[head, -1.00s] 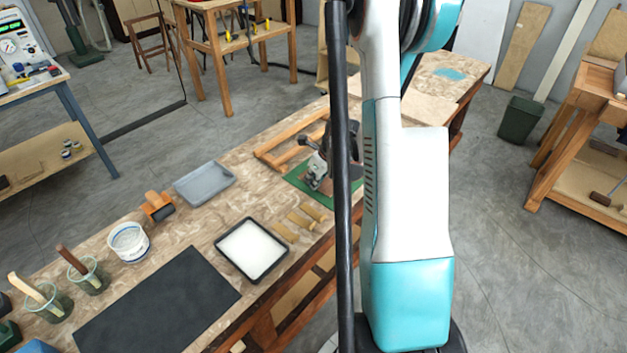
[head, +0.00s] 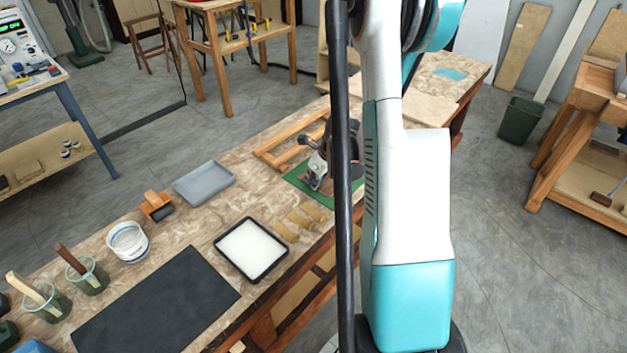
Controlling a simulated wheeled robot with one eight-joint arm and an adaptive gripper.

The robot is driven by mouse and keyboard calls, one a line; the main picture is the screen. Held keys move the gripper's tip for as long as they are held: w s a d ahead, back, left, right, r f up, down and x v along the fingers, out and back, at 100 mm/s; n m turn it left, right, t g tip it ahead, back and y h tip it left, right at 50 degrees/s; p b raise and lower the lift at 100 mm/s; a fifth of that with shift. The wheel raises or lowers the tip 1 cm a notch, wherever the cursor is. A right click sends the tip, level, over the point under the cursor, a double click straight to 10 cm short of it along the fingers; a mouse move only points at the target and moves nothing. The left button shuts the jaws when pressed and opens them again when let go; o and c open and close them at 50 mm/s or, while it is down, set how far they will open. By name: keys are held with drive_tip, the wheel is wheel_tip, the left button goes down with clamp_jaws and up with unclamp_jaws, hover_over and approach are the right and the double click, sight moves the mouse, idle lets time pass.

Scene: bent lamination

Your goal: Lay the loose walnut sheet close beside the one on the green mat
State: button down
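A green mat (head: 297,181) lies on the long workbench, partly hidden by my gripper and arm. My gripper (head: 314,184) is low over the mat, its fingers pointing down. It is too small and partly covered to tell whether it is open or shut, or whether it holds a sheet. Something brown shows at the mat beside the gripper, but I cannot make out separate walnut sheets or the gap between them. Several small tan strips (head: 300,219) lie on the bench in front of the mat.
A black tray with a white filling (head: 250,249), a grey tray (head: 204,183), an orange-handled tool (head: 157,206), a white tub (head: 128,242) and a dark mat (head: 157,305) lie on the bench to the left. A wooden frame (head: 284,156) lies behind the green mat.

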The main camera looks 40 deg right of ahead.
idle(0.3)
drive_tip(key=c, duration=1.7)
unclamp_jaws()
drive_tip(key=shift+o, duration=0.5)
drive_tip(key=o, duration=0.4)
drive_tip(key=shift+c, duration=0.2)
drive_tip(key=shift+r, duration=0.1)
drive_tip(key=shift+r+p, duration=1.9)
drive_tip(key=shift+r, duration=1.05)
